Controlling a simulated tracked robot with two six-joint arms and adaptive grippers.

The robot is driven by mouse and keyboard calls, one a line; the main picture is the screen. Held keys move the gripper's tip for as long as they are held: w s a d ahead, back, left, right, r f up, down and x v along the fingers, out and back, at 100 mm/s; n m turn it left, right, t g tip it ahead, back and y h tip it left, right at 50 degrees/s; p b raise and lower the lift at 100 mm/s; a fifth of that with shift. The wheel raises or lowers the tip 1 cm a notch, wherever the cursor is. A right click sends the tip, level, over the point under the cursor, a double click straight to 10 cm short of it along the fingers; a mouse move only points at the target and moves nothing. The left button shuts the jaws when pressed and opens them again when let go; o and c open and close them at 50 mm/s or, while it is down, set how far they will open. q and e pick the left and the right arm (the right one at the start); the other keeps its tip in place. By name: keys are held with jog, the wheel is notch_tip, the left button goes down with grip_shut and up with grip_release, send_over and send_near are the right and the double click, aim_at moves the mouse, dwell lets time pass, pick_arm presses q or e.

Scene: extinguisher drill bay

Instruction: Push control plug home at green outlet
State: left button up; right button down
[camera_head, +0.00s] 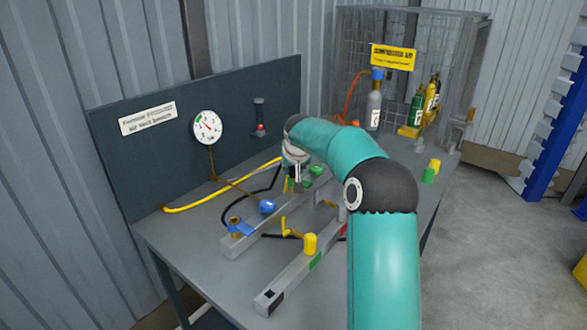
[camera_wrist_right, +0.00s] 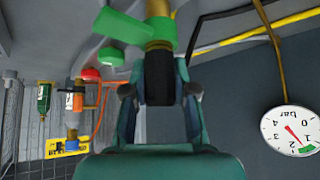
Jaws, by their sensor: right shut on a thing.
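My right gripper (camera_head: 296,178) reaches down over the bench at the far end of the grey rail. In the right wrist view the gripper (camera_wrist_right: 160,100) is shut on a black plug (camera_wrist_right: 159,78). The plug's far end meets a brass fitting (camera_wrist_right: 160,30) with a green handle (camera_wrist_right: 128,31), apparently the green outlet. The plug looks lined up with the fitting; I cannot tell how deep it sits. In the head view the plug is mostly hidden by my gripper, and green parts (camera_head: 315,170) show beside it. My left gripper is not in view.
A blue-handled brass valve (camera_head: 240,228) and a yellow-capped fitting (camera_head: 310,244) stand nearer on the bench. A gauge (camera_head: 207,127) is on the back panel, with a yellow hose (camera_head: 215,192) below.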

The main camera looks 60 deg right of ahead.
jog(key=c, duration=0.8)
grip_release()
jog(key=shift+f, duration=0.15)
jog(key=shift+c, duration=0.2)
jog(key=v, duration=1.2)
